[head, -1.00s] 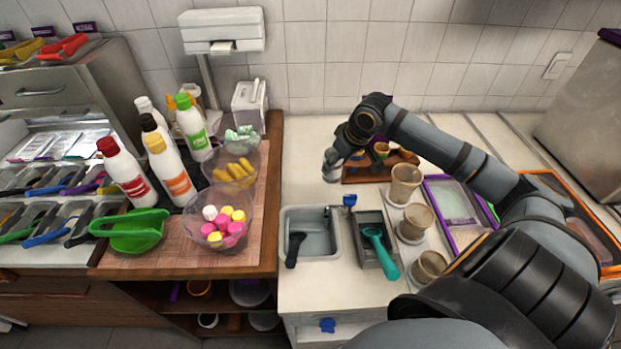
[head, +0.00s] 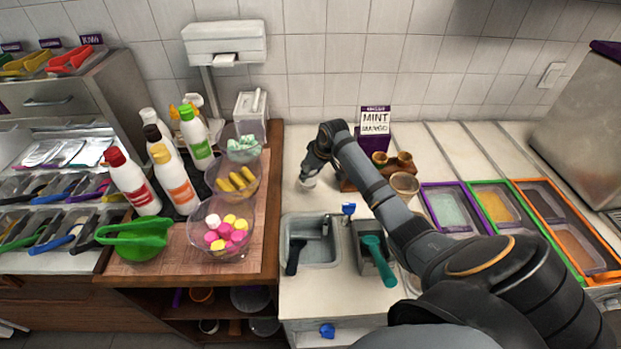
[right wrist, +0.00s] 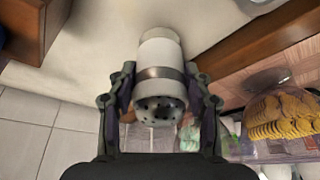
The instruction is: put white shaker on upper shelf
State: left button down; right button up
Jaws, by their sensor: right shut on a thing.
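My right gripper (head: 309,176) is shut on the white shaker and holds it over the left part of the white counter, behind the sink. In the right wrist view the shaker (right wrist: 160,52) is a white cylinder with a grey metal band and a dark perforated cap, between the fingers of the right gripper (right wrist: 160,90). In the head view only a small pale part of the shaker (head: 308,184) shows below the fingers. Open shelves (head: 222,314) lie under the wooden counter at the left; I cannot tell which is the upper shelf. My left gripper is not in view.
A mint-mango box (head: 376,122) stands at the back.

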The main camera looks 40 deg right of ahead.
aim_at(311, 179)
jog(key=shift+w+f, duration=0.15)
jog(key=shift+f, duration=0.25)
jog(key=shift+f+p, duration=0.65)
jog(key=shift+f, duration=0.75)
jog(key=o, duration=1.2)
